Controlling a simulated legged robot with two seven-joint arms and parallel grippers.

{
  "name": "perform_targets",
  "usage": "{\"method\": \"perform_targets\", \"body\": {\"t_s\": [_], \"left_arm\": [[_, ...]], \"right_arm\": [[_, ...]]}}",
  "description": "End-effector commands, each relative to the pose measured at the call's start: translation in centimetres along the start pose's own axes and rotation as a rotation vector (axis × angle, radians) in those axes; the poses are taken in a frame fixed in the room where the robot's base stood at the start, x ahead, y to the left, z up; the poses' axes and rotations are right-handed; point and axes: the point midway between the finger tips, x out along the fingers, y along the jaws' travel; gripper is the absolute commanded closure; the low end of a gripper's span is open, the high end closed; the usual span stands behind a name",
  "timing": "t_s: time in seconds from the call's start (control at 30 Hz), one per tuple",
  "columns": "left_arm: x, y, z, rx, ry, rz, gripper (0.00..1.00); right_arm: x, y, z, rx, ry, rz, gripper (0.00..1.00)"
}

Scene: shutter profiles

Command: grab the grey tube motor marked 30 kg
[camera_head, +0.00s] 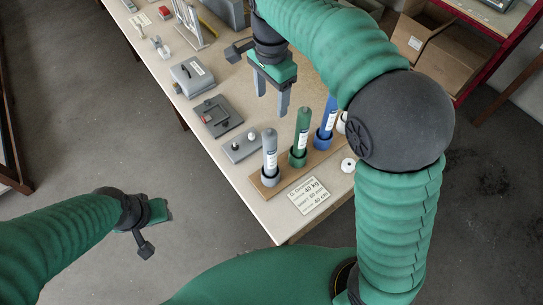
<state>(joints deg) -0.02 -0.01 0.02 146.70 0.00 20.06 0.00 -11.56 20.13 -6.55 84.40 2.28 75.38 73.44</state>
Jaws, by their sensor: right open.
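The grey tube motor (270,160) stands upright at the near left end of a wooden stand (262,186). It has a pale label whose text is too small to read. A green tube motor (301,138) and a blue tube motor (326,124) stand beside it, to its right and farther back. My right gripper (271,105) is open and empty, fingers pointing down, above the table behind the grey motor and apart from it. My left gripper (147,214) is low at the left, over the floor, away from the table. Its fingers are not clear.
A card (308,195) reading 40 kg lies in front of the stand on the table (262,224). Grey devices (217,116) stand left of the motors. A white round part (348,165) lies right of the stand. My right arm hides the table's right side. Cardboard boxes (462,55) sit at the back right.

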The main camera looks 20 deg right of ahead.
Motion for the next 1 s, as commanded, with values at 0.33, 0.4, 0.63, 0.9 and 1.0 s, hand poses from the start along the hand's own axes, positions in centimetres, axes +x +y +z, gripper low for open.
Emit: {"method": "perform_targets", "body": {"t_s": [0.33, 0.4, 0.63, 0.9, 1.0], "left_arm": [[-1.5, 0.0, -0.4, -0.001, 0.0, 0.0, 0.64], [-1.8, 0.0, -0.5, -0.001, 0.001, 0.0, 0.64], [-2.6, 0.0, -0.6, -0.001, 0.0, 0.0, 0.64], [-4.8, 0.0, -1.2, 0.0, 0.001, 0.0, 0.64], [-4.8, 0.0, -1.1, -0.001, 0.001, 0.0, 0.64]], "right_arm": [[6.8, 0.2, 0.1, 0.026, -0.003, 0.01, 0.36], [8.5, 0.2, 0.1, 0.026, -0.003, 0.009, 0.36], [11.5, 0.3, 0.0, 0.026, -0.003, 0.007, 0.36], [15.8, 0.7, 0.4, 0.025, -0.002, 0.005, 0.36], [16.4, 0.7, 0.4, 0.025, -0.002, 0.003, 0.36]]}}
